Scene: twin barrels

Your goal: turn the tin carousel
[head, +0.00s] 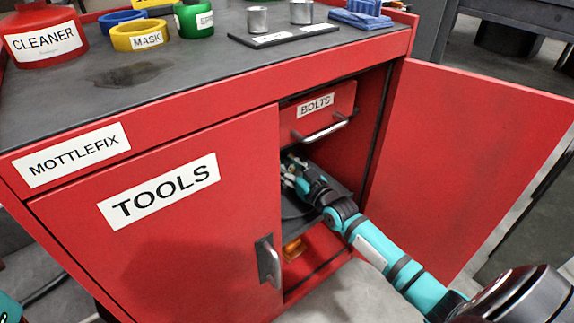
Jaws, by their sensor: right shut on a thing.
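The red cabinet (180,240) stands with its right door (470,165) wide open. Inside, below the BOLTS drawer (318,112), is a dark, rounded platform, which looks like the tin carousel (293,208). Most of it is hidden by the shut left door and my right arm. My right gripper (289,170) reaches in through the opening and is shut at the carousel, close behind the left door's edge. The exact part between its fingers is too small and shaded to tell. My left gripper is out of view.
The TOOLS door (150,245) is shut, with a metal handle (268,262) near its right edge. An orange item (293,249) lies on the lower shelf. On top stand a red CLEANER container (42,35), tape rolls and two metal cylinders.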

